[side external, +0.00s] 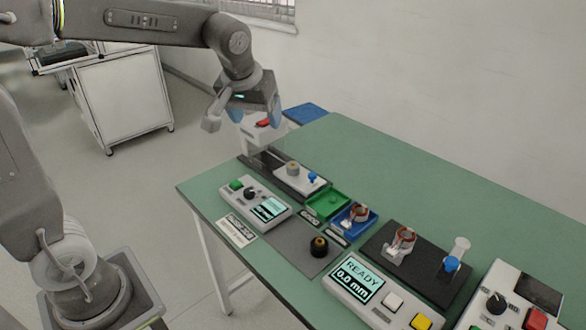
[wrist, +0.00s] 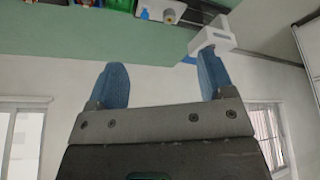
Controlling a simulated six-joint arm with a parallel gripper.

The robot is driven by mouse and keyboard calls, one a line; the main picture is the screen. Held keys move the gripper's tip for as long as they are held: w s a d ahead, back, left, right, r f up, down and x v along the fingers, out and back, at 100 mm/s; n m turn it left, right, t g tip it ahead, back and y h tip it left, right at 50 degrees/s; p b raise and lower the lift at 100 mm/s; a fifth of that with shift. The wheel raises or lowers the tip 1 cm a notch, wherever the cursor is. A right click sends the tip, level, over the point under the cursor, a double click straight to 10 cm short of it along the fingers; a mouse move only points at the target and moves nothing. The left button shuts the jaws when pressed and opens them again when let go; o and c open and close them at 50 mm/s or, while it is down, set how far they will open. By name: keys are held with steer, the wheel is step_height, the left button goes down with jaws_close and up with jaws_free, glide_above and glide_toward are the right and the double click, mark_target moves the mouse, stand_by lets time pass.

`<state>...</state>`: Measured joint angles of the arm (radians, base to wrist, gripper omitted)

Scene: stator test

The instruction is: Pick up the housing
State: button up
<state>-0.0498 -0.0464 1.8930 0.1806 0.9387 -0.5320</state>
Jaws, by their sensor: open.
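I cannot tell for certain which part is the housing. One candidate is a beige-grey cylinder (side external: 293,168) on a light fixture near the table's far left edge; a similar round part (wrist: 168,16) shows at the top of the wrist view. Another is a dark round part with a brass-coloured top (side external: 319,245) on a grey mat. Stators with copper windings sit in a blue tray (side external: 358,213) and on a black base (side external: 403,241). My gripper (side external: 259,112) is open and empty, above the far left end of the table, apart from these parts. Its blue fingers (wrist: 160,72) are spread wide.
A control box with a screen (side external: 266,209), a green tray (side external: 327,203), a READY display box (side external: 362,285) and another control panel (side external: 520,300) line the near side. The table's far right (side external: 450,185) is clear.

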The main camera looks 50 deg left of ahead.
steer(key=w+a+f+n, duration=0.2)
steer(key=w+f, duration=0.1)
steer(key=w, duration=0.4)
steer(key=n+g+y, duration=0.2)
steer(key=n, duration=0.2)
glide_toward(293, 164)
steer(key=x, duration=0.3)
steer(key=shift+a+f, duration=0.1)
steer(key=shift+f, duration=0.15)
steer(key=shift+x, duration=2.8)
steer(key=shift+c, duration=0.3)
